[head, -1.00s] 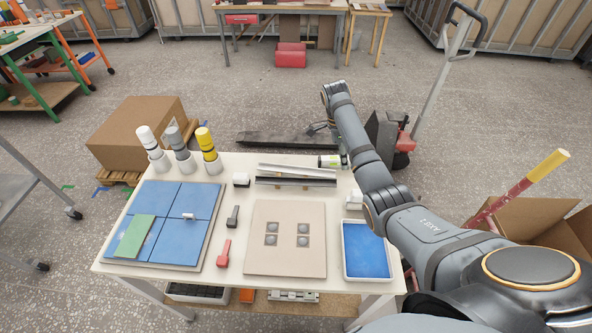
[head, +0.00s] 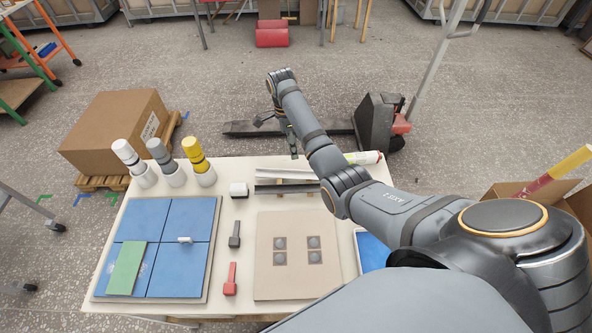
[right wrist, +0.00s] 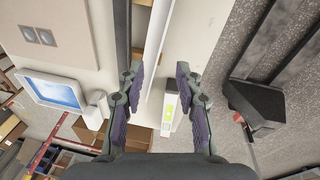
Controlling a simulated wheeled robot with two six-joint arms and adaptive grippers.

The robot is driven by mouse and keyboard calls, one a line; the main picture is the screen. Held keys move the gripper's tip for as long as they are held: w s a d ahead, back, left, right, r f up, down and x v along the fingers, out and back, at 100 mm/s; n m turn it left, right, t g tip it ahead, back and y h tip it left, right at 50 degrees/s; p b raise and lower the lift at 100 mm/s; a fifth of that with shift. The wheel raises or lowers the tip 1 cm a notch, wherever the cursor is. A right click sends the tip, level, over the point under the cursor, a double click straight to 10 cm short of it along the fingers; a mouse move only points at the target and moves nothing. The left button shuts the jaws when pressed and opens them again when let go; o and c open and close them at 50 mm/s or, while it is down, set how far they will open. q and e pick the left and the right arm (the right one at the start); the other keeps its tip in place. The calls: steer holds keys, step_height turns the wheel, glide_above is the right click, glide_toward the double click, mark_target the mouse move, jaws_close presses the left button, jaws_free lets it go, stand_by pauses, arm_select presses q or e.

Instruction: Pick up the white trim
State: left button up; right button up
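The white trim (head: 285,174) is a long, thin strip lying near the back edge of the white table, just behind a dark strip (head: 286,188). In the right wrist view the white trim (right wrist: 157,50) runs lengthwise between the finger lines. My right gripper (head: 278,132) hangs past the table's back edge, above and behind the trim. In the wrist view my right gripper (right wrist: 158,72) is open, its fingers apart with nothing seen gripped. My left gripper is not in view.
A white tube with a green label (right wrist: 170,108) lies by the trim's end. A beige board (head: 298,255), blue tiles (head: 180,268), a red tool (head: 230,278) and upright cartridges (head: 195,155) share the table. A pallet jack (head: 375,125) stands behind.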

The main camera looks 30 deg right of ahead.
mark_target(298, 174)
steer(key=f, duration=0.1)
steer(key=f+p, duration=0.1)
steer(key=f, duration=0.1)
steer(key=f+p, duration=0.1)
steer(key=f, duration=0.1)
steer(key=shift+s+d+f, duration=0.25)
steer(key=shift+s+d, duration=0.05)
steer(key=shift+s, duration=0.1)
steer(key=f, duration=0.3)
steer(key=shift+s+d+f, duration=0.1)
steer(key=shift+s+f, duration=0.05)
steer(key=shift+s, duration=0.1)
steer(key=shift+f, duration=0.1)
steer(key=c, duration=0.6)
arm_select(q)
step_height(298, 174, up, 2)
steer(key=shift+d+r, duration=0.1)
arm_select(e)
jaws_close()
